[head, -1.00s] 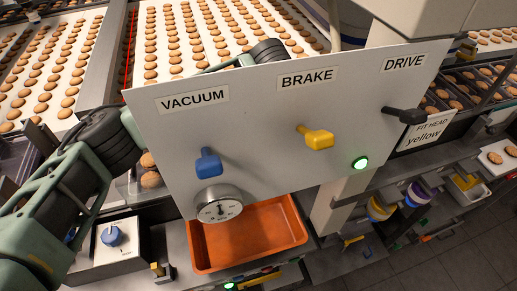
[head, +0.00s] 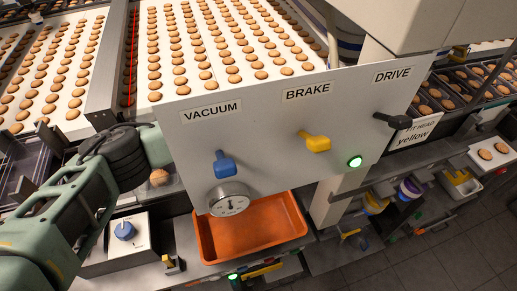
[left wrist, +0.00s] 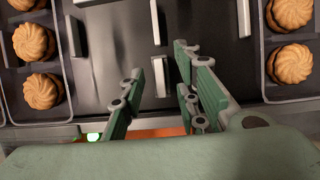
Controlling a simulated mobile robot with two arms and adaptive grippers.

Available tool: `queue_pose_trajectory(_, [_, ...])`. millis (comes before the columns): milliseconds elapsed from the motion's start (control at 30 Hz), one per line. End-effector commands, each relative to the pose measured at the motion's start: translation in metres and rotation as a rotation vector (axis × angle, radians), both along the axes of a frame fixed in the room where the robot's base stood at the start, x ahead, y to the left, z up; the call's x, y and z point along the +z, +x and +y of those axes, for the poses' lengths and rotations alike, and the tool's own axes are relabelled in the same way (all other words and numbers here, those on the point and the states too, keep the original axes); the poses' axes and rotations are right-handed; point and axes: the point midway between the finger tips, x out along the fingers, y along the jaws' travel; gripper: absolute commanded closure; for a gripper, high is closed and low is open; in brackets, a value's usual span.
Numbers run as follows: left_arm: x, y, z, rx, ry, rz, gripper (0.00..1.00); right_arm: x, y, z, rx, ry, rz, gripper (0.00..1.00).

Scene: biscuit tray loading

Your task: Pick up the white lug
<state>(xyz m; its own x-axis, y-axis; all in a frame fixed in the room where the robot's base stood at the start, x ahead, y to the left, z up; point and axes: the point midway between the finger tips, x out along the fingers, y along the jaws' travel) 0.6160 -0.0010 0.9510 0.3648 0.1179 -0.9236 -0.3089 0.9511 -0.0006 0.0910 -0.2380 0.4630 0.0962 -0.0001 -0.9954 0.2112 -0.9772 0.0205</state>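Several thin white lugs stand on a dark surface in the left wrist view. One white lug (left wrist: 161,76) lies between the two finger pairs of my left gripper (left wrist: 158,84), with a visible gap on each side. Other white lugs show farther off (left wrist: 155,22), at the left (left wrist: 74,36) and at the right (left wrist: 243,18). My left gripper is open and empty; how deep its fingertips reach beside the lug is hard to tell. In the head view the control panel (head: 270,140) hides this gripper and the lugs. My right gripper is in neither current view.
Trays of biscuits flank the dark surface at left (left wrist: 38,98) and right (left wrist: 290,92). In the head view the panel with its blue (head: 225,164), yellow (head: 315,142) and black (head: 395,121) handles stands before my left arm. An orange bin (head: 250,243) sits below.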

Motion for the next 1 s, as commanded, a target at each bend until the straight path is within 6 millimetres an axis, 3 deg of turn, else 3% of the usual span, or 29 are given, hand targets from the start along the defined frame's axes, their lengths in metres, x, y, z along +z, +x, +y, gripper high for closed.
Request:
queue_pose_trajectory(100, [0.000, 0.000, 0.000, 0.000, 0.000, 0.000, 0.70, -0.001, -0.003, 0.000, 0.001, 0.000, 0.005, 1.00])
queue_pose_trajectory(433, [0.000, 0.000, 0.000, 0.000, 0.000, 0.000, 0.99, -0.001, -0.004, 0.002, 0.003, 0.001, 0.007, 1.00])
queue_pose_trajectory(833, [0.003, 0.000, 0.000, 0.000, 0.000, -0.001, 1.00, -0.002, -0.004, 0.006, 0.003, 0.007, 0.007, 1.00])
queue_pose_trajectory(1000, [0.027, 0.001, -0.001, -0.002, -0.003, -0.004, 1.00, -0.010, -0.004, 0.006, 0.002, 0.007, 0.006, 1.00])
